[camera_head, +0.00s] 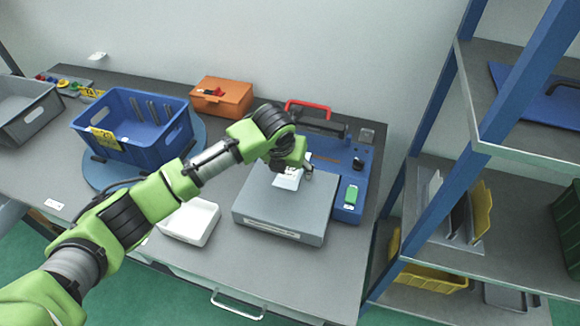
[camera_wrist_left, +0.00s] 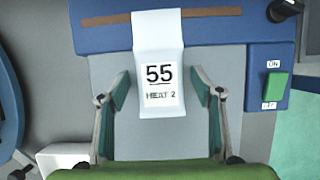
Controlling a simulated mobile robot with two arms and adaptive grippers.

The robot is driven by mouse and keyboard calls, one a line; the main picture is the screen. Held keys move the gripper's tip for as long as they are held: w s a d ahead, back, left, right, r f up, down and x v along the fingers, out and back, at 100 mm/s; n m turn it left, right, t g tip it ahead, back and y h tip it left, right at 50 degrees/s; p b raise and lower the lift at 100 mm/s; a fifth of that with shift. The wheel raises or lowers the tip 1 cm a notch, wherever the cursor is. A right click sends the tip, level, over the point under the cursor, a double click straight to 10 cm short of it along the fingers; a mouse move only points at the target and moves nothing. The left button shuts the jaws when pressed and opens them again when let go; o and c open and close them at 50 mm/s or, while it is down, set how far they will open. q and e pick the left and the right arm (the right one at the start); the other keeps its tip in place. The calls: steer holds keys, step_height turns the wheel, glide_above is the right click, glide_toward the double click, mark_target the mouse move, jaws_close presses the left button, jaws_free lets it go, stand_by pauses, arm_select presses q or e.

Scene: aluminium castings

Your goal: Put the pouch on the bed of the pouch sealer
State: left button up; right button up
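The white pouch (camera_wrist_left: 158,60), labelled "55 HEAT 2", shows upright in the left wrist view. It overlaps the grey bed (camera_wrist_left: 230,75) of the pouch sealer, and its upper end crosses the brown strip on the blue body (camera_wrist_left: 220,32). In the head view the pouch (camera_head: 287,180) is partly hidden under my left gripper (camera_head: 290,168), above the grey bed (camera_head: 275,215). My left gripper's fingers (camera_wrist_left: 161,110) are spread, with a gap on each side of the pouch. I cannot tell whether the pouch lies fully flat. My right gripper is not in view.
The sealer has a red handle (camera_head: 308,107) and a green switch (camera_head: 351,195). A white tray (camera_head: 190,222) stands left of the bed. A blue crate (camera_head: 140,140) on a round blue base and an orange case (camera_head: 222,97) stand further left. A blue-framed shelf (camera_head: 430,105) rises at right.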

arm_select(q)
steer(key=shift+r, duration=0.1)
steer(key=b+v, duration=0.1)
steer(key=v, duration=1)
steer(key=shift+r+b, duration=0.4)
steer(key=shift+s, duration=0.15)
